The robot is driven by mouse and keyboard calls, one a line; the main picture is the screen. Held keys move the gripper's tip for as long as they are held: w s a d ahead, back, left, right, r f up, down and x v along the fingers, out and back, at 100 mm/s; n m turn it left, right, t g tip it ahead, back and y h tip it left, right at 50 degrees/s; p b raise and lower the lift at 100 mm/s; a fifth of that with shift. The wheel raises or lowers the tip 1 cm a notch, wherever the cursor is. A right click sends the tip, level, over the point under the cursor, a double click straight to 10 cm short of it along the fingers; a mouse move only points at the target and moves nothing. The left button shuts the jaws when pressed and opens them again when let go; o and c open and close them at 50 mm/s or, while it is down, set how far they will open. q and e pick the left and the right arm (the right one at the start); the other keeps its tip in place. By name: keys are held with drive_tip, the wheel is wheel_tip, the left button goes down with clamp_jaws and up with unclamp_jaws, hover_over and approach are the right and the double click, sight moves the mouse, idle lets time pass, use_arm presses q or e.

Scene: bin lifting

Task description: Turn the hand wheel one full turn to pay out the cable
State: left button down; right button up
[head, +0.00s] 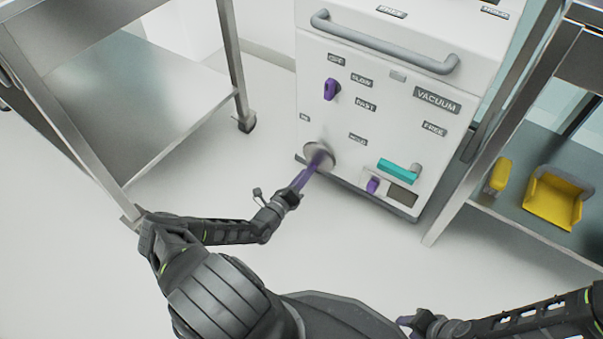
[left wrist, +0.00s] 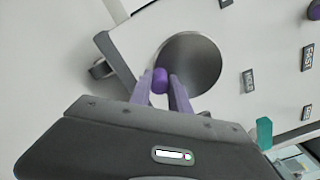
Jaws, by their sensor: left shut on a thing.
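The hand wheel (head: 318,156) is a grey metal disc low on the front of a white cabinet. It also shows in the left wrist view (left wrist: 203,62), with a purple knob (left wrist: 160,80) near its edge. My left gripper (head: 318,161) reaches the wheel, and its purple fingers (left wrist: 162,88) are shut on the knob, one on each side. My right gripper (head: 405,321) is at the bottom edge of the head view, away from the cabinet; only part of it shows. The cable is not visible in either view.
The white cabinet (head: 345,115) carries a grey bar handle (head: 385,45), a purple switch (head: 331,90), a teal lever (head: 398,170) and a small purple knob (head: 373,185). A metal table (head: 140,100) stands left. A shelf right holds a yellow bin (head: 553,198). Floor between is clear.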

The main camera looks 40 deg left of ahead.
sight(325, 170)
use_arm(q)
drive_tip(key=d+n, duration=0.1)
drive_tip(key=n, duration=0.1)
drive_tip(key=d+n, duration=0.1)
drive_tip(key=n, duration=0.2)
drive_tip(key=shift+d+f+n+b, duration=0.15)
drive_tip(key=shift+d+n+b, duration=0.05)
drive_tip(key=shift+n+b, duration=0.1)
drive_tip(key=d+n, duration=0.1)
drive_tip(key=n, duration=0.1)
drive_tip(key=shift+n, duration=0.3)
drive_tip(key=shift+d+r+n, duration=0.25)
drive_tip(key=shift+d+n, duration=0.05)
drive_tip(key=shift+n, duration=0.45)
drive_tip(key=shift+d+r+n, duration=0.2)
drive_tip(key=shift+d+n, duration=0.05)
drive_tip(key=shift+n, duration=0.5)
drive_tip(key=c, duration=1.2)
unclamp_jaws()
drive_tip(key=shift+w, duration=0.1)
